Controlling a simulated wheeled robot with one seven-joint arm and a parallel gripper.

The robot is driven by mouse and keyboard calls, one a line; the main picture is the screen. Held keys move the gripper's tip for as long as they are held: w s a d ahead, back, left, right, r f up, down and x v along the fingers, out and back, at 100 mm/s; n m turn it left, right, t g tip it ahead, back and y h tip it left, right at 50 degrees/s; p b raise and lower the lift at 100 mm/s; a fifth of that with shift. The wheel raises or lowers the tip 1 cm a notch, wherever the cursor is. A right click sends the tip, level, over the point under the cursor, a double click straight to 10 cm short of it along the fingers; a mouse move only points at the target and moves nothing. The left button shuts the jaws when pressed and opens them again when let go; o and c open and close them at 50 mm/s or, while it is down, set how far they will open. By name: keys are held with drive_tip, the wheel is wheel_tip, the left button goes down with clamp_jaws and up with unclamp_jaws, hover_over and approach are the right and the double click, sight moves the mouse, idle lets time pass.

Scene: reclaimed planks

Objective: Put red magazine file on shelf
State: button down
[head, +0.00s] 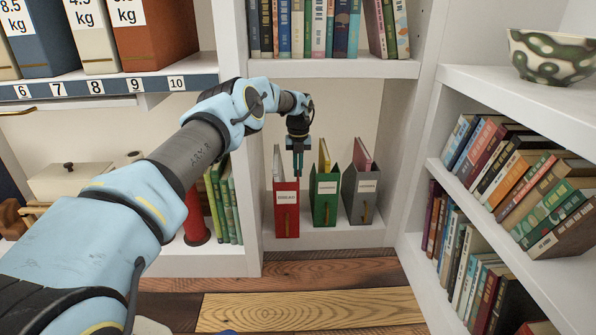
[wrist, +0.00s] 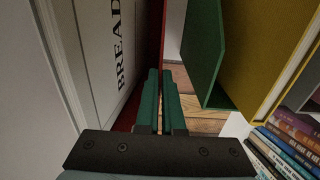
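The red magazine file (head: 286,213) is upright in the lower shelf bay, at the left of the row, with a white label and a thin booklet inside. I cannot tell whether its base touches the board. My gripper (head: 298,172) points down at its right side. In the wrist view my gripper's fingers (wrist: 162,98) are nearly together, with the file's thin red side wall (wrist: 163,32) running in between them. A white panel lettered "BREAD" (wrist: 112,50) is left of the fingers. The lower shelf (head: 330,236) is white.
A green file (head: 324,206) and a grey file (head: 358,205) stand close on the right. Green books (head: 224,205) are beyond the left divider. The shelf board (head: 335,68) above carries books. A side bookcase (head: 500,190) stands at right, with plank floor (head: 310,300) in front.

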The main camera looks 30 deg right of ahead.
drive_tip(key=shift+f, duration=0.3)
idle(0.5)
